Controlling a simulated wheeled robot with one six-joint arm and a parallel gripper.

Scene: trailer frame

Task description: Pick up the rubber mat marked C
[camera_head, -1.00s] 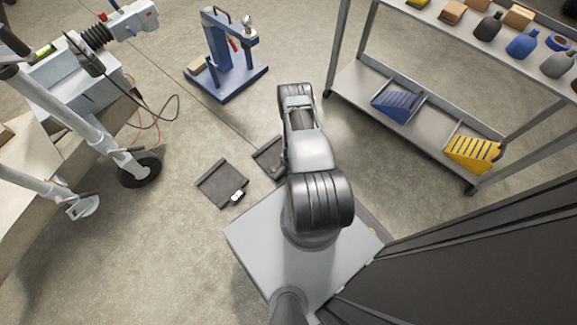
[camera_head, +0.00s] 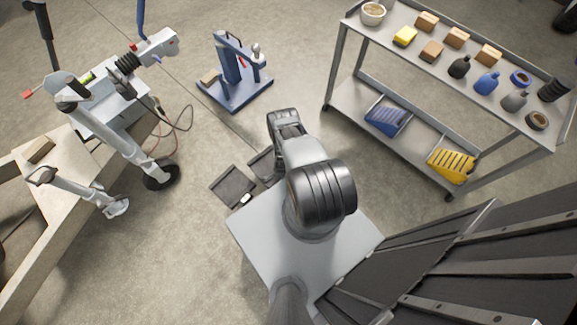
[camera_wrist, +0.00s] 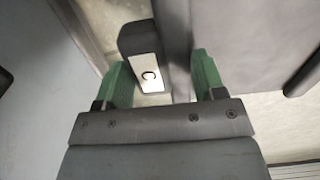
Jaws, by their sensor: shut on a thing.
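My gripper (camera_wrist: 162,78) shows in the wrist view with two green fingertips on either side of a dark block with a white label reading C. This is part of the rubber mat marked C (camera_wrist: 255,45), whose dark grey sheet spreads to the right. My gripper is shut on it. In the head view, one dark mat (camera_head: 262,166) is partly hidden behind my arm, and my fingertips are hidden there. Another dark mat (camera_head: 232,187) lies on the floor just left of it, with a small white label too small to read.
A shelf cart (camera_head: 400,70) with bottles, boxes and blue and yellow bins stands at the right. A blue press-like stand (camera_head: 235,75) is at the back. A workbench (camera_head: 55,175) with grey equipment is at the left. Open floor lies between them.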

